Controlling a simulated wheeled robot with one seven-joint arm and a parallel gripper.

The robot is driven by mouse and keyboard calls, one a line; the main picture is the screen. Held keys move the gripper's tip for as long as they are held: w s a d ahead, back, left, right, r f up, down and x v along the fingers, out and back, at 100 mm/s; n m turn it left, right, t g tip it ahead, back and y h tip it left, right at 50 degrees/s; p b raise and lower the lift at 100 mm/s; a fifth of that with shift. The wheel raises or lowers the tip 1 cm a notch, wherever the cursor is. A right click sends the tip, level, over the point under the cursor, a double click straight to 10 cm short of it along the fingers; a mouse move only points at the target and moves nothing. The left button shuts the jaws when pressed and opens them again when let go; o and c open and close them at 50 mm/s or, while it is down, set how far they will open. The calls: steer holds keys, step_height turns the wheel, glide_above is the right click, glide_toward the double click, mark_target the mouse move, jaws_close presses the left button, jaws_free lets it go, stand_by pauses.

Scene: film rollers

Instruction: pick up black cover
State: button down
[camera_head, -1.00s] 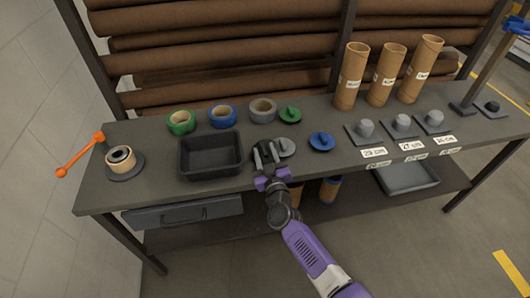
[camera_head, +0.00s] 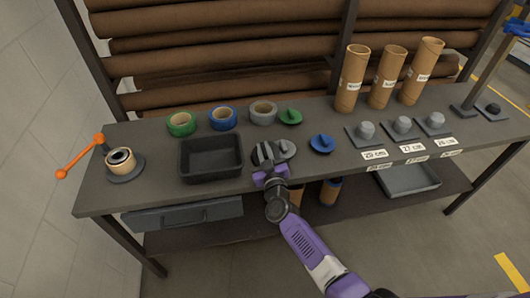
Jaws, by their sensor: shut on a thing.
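The black cover (camera_head: 257,155) is a dark round disc at the front middle of the workbench, just right of the black tray. My gripper (camera_head: 268,158) is over it with its fingers shut on it; the fingers hide much of the cover. I cannot tell whether the cover still touches the bench. A grey cover (camera_head: 287,149) lies right beside it, partly close to my fingers.
The black tray (camera_head: 183,160) stands close on the left. A blue cover (camera_head: 322,144) and a green cover (camera_head: 291,117) lie right and behind. Green, blue and grey tape rolls (camera_head: 263,112) line the back. Cardboard tubes (camera_head: 351,78) stand upright at right.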

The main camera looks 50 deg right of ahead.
mark_target(264, 149)
step_height(264, 149, up, 10)
steer(key=p, duration=0.7)
steer(key=shift+r, duration=0.1)
